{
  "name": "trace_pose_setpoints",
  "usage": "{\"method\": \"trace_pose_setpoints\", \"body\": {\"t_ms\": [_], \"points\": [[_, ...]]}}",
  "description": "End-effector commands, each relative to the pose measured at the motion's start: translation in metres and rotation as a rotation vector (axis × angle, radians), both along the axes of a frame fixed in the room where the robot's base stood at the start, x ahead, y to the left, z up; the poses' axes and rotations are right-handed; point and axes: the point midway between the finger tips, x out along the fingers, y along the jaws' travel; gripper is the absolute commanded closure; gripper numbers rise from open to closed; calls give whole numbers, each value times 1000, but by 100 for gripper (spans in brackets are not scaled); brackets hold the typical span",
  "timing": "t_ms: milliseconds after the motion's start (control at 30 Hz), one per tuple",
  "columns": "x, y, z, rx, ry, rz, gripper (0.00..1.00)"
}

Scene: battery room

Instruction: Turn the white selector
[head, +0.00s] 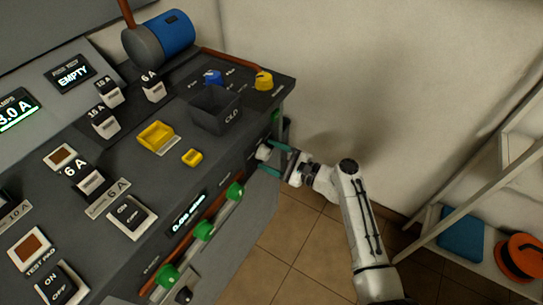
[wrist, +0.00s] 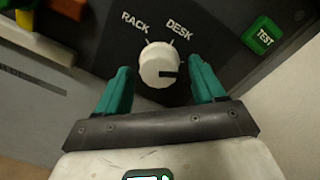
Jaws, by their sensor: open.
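The white selector (wrist: 160,65) is a round white knob with a dark mark on its face, on a dark panel labelled RACK and DESK. In the wrist view it sits between the two teal fingers of my gripper (wrist: 162,88), with a gap visible on each side. The dark mark lies on the knob's right side. In the head view the selector (head: 263,152) shows small on the front face of the console, and my gripper (head: 274,161) is open at it, one finger above and one below.
A green TEST button (wrist: 263,35) is right of the selector in the wrist view. A shelf with a blue item (head: 461,233) and an orange reel (head: 522,258) stands at right. Tiled floor between is clear.

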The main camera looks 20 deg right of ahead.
Motion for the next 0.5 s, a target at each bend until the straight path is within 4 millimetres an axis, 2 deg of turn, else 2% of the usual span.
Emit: {"method": "trace_pose_setpoints", "body": {"t_ms": [333, 500], "points": [[3, 2, 0, -1, -1, 0, 32], [3, 2, 0, -1, -1, 0, 48]]}}
